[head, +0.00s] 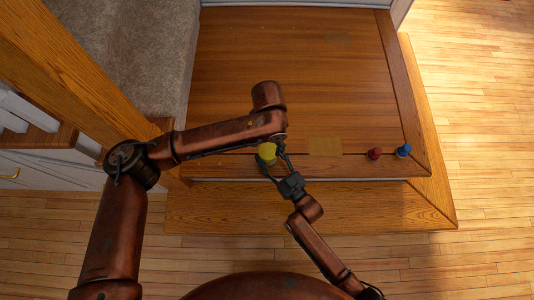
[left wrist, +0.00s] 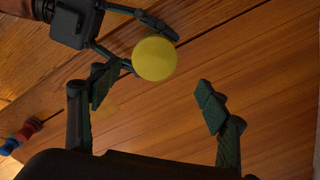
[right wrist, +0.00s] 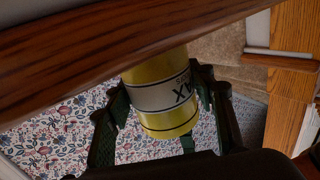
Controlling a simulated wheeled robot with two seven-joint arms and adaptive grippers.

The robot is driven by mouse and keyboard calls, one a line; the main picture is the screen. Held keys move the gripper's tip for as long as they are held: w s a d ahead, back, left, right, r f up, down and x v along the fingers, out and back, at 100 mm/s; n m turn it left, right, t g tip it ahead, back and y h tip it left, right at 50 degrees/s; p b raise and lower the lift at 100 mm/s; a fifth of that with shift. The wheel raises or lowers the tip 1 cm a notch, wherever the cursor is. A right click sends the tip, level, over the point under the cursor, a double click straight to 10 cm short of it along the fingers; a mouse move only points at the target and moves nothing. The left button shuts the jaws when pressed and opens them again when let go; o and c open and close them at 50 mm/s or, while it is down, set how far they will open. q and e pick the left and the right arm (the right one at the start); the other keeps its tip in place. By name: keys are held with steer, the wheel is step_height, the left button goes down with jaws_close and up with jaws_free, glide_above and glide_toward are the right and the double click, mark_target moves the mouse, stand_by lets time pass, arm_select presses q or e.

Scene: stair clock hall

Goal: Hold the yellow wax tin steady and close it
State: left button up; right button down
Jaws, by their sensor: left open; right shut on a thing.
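The yellow wax tin (head: 267,152) is upright near the front edge of the wooden top. In the right wrist view the tin (right wrist: 165,98) has a white band with black letters. My right gripper (right wrist: 162,88) is shut on its side. From above, in the left wrist view, its round top (left wrist: 154,59) is smooth and yellow; I cannot tell whether this lid is fully seated. My left gripper (left wrist: 158,92) is open and empty above and beside the tin, apart from it. In the head view the left fingers are mostly hidden by my left arm.
A red knob-like piece (head: 375,153) and a blue one (head: 404,150) stand near the front right of the wooden top (head: 300,80). A pale yellowish patch (head: 325,146) lies right of the tin. Carpeted stairs and a wooden rail (head: 75,75) are at left. The back middle is clear.

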mark_target(268, 150)
arm_select(q)
steer(key=f, duration=0.5)
steer(key=shift+s+d+f, duration=0.25)
arm_select(e)
steer(key=shift+r, duration=0.1)
arm_select(q)
steer(key=shift+w+f, duration=0.1)
steer(key=shift+f, duration=0.25)
steer(key=shift+c, duration=0.2)
steer(key=c, duration=1.2)
steer(key=m, duration=0.6)
steer(key=shift+a+f, duration=0.1)
steer(key=shift+c, duration=0.2)
steer(key=o, duration=1.4)
steer(key=shift+c, duration=0.2)
arm_select(e)
steer(key=shift+w, duration=0.1)
arm_select(q)
step_height(268, 150, up, 12)
